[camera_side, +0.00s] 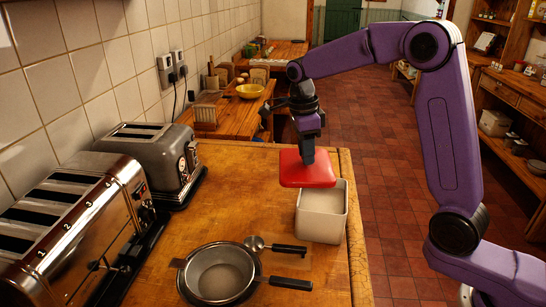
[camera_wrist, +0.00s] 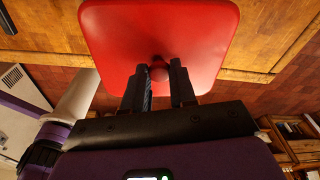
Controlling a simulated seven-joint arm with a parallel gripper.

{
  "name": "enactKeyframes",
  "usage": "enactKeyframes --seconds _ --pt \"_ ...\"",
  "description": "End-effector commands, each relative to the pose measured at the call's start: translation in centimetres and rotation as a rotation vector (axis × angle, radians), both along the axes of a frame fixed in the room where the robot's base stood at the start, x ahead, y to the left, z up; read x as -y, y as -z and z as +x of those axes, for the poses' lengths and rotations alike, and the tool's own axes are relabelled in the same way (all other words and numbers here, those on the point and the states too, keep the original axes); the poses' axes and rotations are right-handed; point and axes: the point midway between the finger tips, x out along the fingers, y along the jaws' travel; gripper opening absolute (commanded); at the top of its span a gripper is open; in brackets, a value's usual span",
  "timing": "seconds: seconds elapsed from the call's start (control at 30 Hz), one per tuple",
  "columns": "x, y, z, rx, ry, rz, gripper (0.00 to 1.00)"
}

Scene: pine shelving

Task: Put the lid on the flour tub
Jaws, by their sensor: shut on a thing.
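My gripper (camera_side: 308,157) is shut on the knob of the red lid (camera_side: 306,171) and holds it in the air. In the wrist view the lid (camera_wrist: 160,35) fills the upper middle, with its round knob between my two fingers (camera_wrist: 161,75). The white square flour tub (camera_side: 321,226) stands on the wooden worktop near its right edge. The tub's top is open, and the lid is above its far left part, partly hiding the rim. The lid is not seated on the tub. The wrist view does not clearly show the tub.
A sieve (camera_side: 220,275) with a black handle and a measuring spoon (camera_side: 256,245) lie left of the tub on the worktop (camera_side: 240,190). Two toasters (camera_side: 165,155) stand along the tiled wall at left. The worktop's right edge (camera_side: 354,240) is close beside the tub.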

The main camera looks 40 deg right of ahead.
Motion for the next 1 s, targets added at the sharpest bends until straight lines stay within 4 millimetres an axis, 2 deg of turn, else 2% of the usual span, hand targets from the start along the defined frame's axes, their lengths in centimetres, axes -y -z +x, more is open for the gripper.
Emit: enactKeyframes --seconds 0.1,0.3,0.57,1.0 --pt "1.5 -0.5 -2.3 0.001 0.098 -0.001 0.0" --pt "2.6 -0.8 -4.2 0.0 0.185 -0.003 0.0" --pt "2.7 0.3 -4.5 -0.003 0.196 -0.004 0.0" --pt "2.7 4.0 -4.5 -0.003 0.195 -0.004 0.0"
